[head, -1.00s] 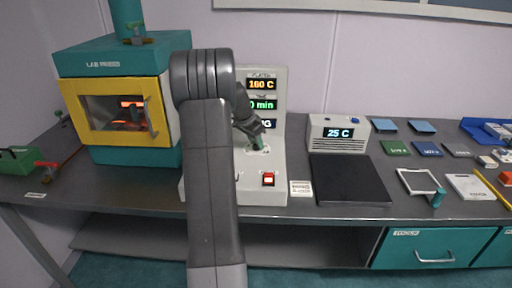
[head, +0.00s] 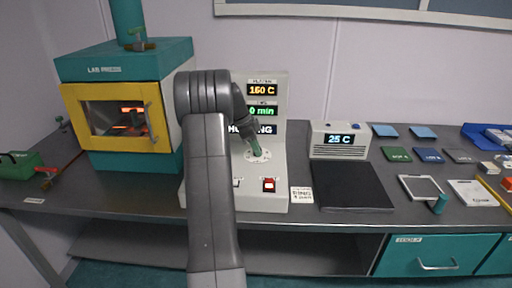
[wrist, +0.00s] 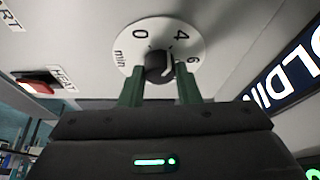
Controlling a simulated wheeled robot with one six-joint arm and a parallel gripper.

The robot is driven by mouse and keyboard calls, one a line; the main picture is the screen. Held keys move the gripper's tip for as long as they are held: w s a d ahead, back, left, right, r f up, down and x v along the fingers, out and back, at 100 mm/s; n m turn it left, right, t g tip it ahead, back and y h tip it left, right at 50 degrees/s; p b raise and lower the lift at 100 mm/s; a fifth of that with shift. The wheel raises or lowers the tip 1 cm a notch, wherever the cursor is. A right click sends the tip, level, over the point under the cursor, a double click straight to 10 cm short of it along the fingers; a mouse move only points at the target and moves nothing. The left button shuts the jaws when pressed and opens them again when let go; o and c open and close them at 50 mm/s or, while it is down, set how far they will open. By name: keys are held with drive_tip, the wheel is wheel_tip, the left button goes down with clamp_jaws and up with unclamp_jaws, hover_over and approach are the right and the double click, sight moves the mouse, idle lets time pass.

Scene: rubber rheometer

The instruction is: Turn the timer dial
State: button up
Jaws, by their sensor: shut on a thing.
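The timer dial (wrist: 157,66) is a dark round knob on a white disc marked min, 0, 4 and 6, on the sloping front of the pale control unit (head: 276,185). A light pointer line on the knob lies toward the 4 and 6 side. My gripper (wrist: 160,90) has its two green fingers on either side of the knob, shut on it. In the head view the green fingertips meet the dial disc (head: 262,158), and the knob itself is hidden. My arm covers the left part of the unit.
The unit's displays (head: 262,90) read 160 C, a partly hidden "0 min" and a partly hidden "...DING". A red switch (head: 269,185) sits below the dial. The yellow-doored lab press (head: 120,110) stands left, a black plate (head: 350,185) and a 25 C box (head: 338,140) right.

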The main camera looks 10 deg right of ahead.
idle(0.4)
drive_tip(key=o, duration=1)
drive_tip(key=shift+c, duration=0.2)
drive_tip(key=v, duration=1.3)
drive_tip(key=shift+r, duration=0.45)
drive_tip(key=shift+a, duration=0.1)
drive_tip(key=x, duration=1.4)
drive_tip(key=shift+a, duration=0.1)
